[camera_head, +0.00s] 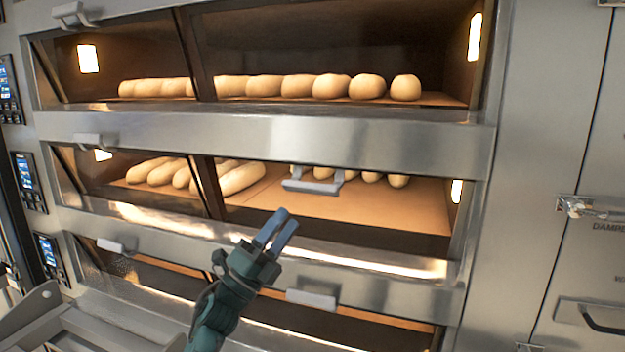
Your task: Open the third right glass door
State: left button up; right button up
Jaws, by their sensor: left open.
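Stacked oven decks with glass doors fill the view. The middle deck's right glass door has a grey bar handle (313,182), seen in front of the lit chamber. The lowest visible deck's right door has a handle (311,299) at its top edge, and its glass (345,325) is cut off by the frame bottom. I cannot tell from this view alone which deck counts as third. My left gripper (277,232) is open and empty, its fingers pointing up and right. It appears below the middle handle and above the lower one, apart from both. My right gripper is out of view.
Bread loaves (330,86) lie in the upper deck, and more lie in the middle deck. Left-door handles (88,140) and control panels (28,180) are at left. A steel cabinet with a latch (580,207) stands at right. A grey metal structure (70,330) is at lower left.

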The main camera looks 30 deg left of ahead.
aim_at(308, 191)
pick_arm(q)
jog(key=p+x, duration=0.2)
jog(key=x, duration=0.7)
jog(key=shift+w+r, duration=0.1)
jog(key=shift+r, duration=0.05)
jog(key=shift+c, duration=0.4)
grip_shut()
